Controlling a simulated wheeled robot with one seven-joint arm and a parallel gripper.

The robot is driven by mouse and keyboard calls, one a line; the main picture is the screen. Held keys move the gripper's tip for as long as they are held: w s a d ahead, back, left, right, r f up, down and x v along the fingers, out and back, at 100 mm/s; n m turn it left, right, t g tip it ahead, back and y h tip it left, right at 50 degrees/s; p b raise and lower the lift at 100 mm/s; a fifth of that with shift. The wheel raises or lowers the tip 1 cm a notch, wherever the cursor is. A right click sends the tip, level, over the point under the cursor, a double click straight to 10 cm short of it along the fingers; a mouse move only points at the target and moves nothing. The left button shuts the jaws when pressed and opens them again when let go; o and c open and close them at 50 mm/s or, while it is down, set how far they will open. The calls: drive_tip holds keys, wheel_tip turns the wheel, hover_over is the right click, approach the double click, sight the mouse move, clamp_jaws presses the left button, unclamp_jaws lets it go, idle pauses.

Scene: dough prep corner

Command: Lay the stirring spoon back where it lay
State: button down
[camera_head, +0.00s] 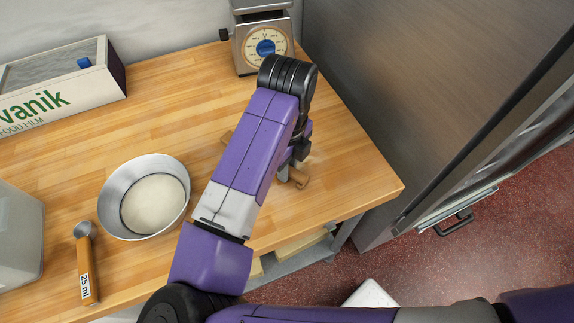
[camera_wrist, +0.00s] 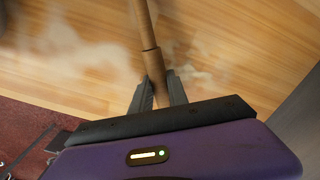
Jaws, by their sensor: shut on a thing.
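The wooden stirring spoon (camera_head: 301,181) shows in the head view only as short ends on either side of my arm, over the right part of the table. In the wrist view, the spoon's handle (camera_wrist: 148,35) runs from the top edge down between my fingers. My gripper (camera_wrist: 156,88) is shut on this handle. In the head view my gripper (camera_head: 285,174) is partly hidden by my arm, low over the wooden table (camera_head: 345,165). The spoon's middle is hidden there. I cannot tell whether the spoon touches the tabletop.
A metal bowl (camera_head: 118,200) with pale contents stands left of my arm. A 25 ml scoop (camera_head: 84,270) lies beside it. A scale (camera_head: 264,42) and a food film box (camera_head: 65,90) stand at the back. A steel cabinet (camera_head: 420,80) borders the table's right side.

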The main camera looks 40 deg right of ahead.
drive_tip(key=shift+f, duration=0.15)
drive_tip(key=c, duration=1.2)
unclamp_jaws()
drive_tip(key=shift+r, duration=4)
